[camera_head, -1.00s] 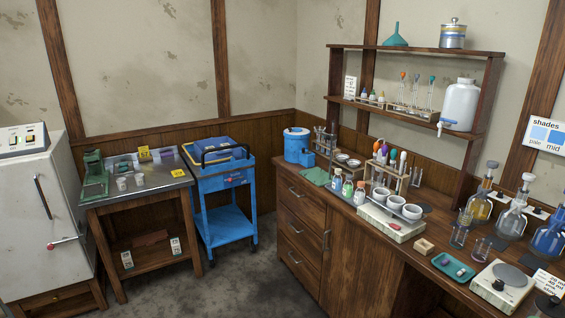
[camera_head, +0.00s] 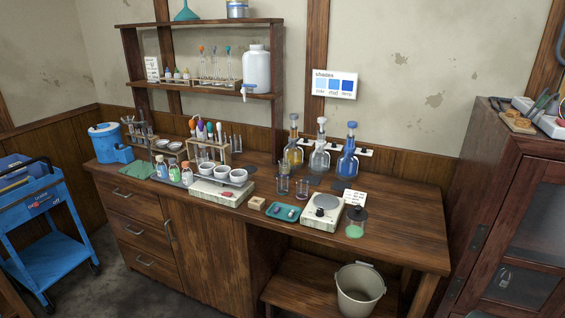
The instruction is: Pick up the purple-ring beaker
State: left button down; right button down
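Two small clear glass beakers stand on the wooden bench in the head view, a left one (camera_head: 283,185) and a right one (camera_head: 302,188). They are upright and close together, in front of the stoppered flasks. At this size I cannot tell a purple ring on either. Neither of my grippers is in view.
A hotplate (camera_head: 323,211), a green tray (camera_head: 283,211) and a small wooden block (camera_head: 257,203) lie in front of the beakers. Coloured flasks, including a blue one (camera_head: 347,161), stand behind. The bench's right end (camera_head: 405,225) is clear. A bucket (camera_head: 360,289) sits below.

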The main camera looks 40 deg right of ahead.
aim_at(284, 164)
jog(key=z, duration=1.3)
